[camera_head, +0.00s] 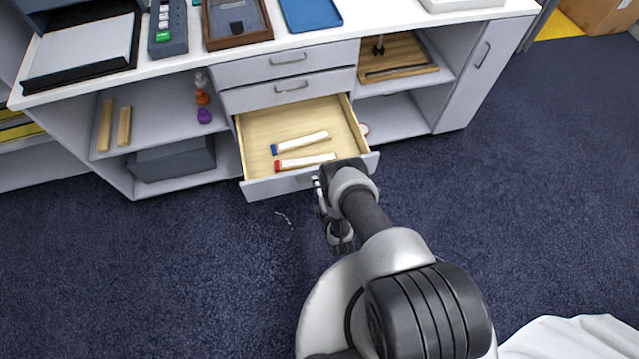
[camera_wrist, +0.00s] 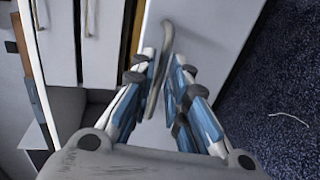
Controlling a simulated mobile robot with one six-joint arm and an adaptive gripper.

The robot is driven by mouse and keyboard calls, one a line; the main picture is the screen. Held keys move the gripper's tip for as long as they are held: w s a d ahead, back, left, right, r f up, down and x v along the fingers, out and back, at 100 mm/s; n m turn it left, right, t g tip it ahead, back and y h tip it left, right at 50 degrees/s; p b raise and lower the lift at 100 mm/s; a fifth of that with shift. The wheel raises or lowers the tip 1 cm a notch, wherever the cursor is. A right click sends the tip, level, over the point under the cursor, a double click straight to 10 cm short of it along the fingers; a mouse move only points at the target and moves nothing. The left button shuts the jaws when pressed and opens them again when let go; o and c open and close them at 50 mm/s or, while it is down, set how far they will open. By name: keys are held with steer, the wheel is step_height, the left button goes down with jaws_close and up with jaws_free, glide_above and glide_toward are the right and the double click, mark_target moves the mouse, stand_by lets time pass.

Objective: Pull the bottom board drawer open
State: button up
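The bottom drawer (camera_head: 258,133) is pulled well out, showing its pale wooden inside. Its grey front (camera_head: 262,189) faces my arm, and the front also shows in the wrist view (camera_wrist: 215,25). A blue-capped marker (camera_head: 303,142) and a red-capped marker (camera_head: 308,161) lie inside. My gripper (camera_head: 318,190) is at the drawer front; its fingers are partly hidden in the head view. In the wrist view, my gripper (camera_wrist: 160,62) has its fingertips close on either side of the curved metal handle (camera_wrist: 166,38), apparently shut on it.
Two closed drawers (camera_head: 276,64) (camera_head: 282,91) are above. Open shelves at the left hold wooden blocks (camera_head: 124,126) and a dark grey box (camera_head: 172,159). A closed cabinet door (camera_head: 470,75) is at the right. The blue carpet (camera_head: 150,270) at the left is mostly clear.

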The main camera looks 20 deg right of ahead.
steer(key=shift+o, duration=1.1)
steer(key=v, duration=0.7)
steer(key=shift+s, duration=0.25)
